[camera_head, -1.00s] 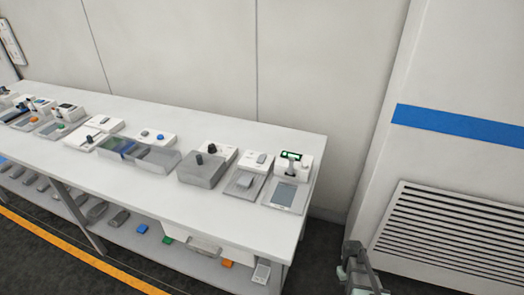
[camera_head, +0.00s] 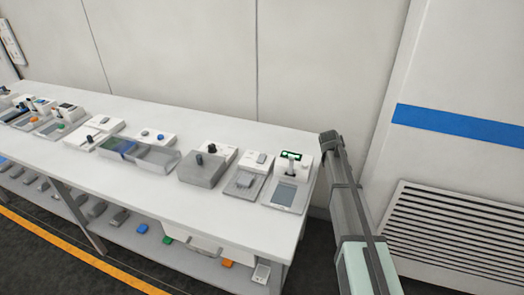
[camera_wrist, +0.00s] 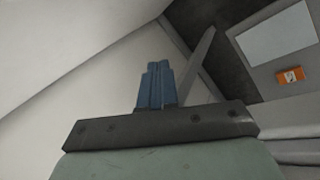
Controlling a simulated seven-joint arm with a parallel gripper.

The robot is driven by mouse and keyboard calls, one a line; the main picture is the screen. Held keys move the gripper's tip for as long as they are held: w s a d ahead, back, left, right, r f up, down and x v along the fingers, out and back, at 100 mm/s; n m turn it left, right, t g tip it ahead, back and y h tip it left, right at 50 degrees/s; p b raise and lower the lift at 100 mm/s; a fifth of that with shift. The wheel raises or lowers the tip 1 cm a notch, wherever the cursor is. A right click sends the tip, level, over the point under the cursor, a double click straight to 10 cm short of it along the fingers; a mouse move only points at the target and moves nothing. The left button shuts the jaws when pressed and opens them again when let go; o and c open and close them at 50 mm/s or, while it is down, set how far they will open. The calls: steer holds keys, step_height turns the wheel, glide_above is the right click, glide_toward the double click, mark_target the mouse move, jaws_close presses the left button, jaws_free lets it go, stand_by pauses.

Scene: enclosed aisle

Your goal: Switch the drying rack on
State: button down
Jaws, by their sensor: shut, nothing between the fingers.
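Several small devices stand in a row on a white bench in the head view. I cannot tell which one is the drying rack. The rightmost device has a lit green display (camera_head: 291,154), an upright stalk and a grey panel (camera_head: 284,195) in front. Left of it are a white box with a grey plate (camera_head: 239,186) and a grey box (camera_head: 203,172) with a black knob. My gripper (camera_wrist: 154,70) shows in the wrist view with its blue fingers shut together and nothing between them. In the head view my arm rises beside the bench's right end; the fingers cannot be made out there.
The white bench (camera_head: 240,226) has a lower shelf holding small items, including an orange one (camera_head: 227,263). A wall stands close behind it. A louvred vent (camera_head: 455,235) is at the right. The front strip of the bench top is clear.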

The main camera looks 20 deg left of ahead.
steer(key=w+a+r+n, duration=0.1)
steer(key=a+r, duration=0.5)
steer(key=n+g+y, duration=0.3)
steer(key=n, duration=0.3)
glide_toward(262, 155)
steer(key=f, duration=0.6)
steer(key=shift+w+d+f, duration=0.1)
steer(key=shift+w+f, duration=0.2)
steer(key=shift+f, duration=0.1)
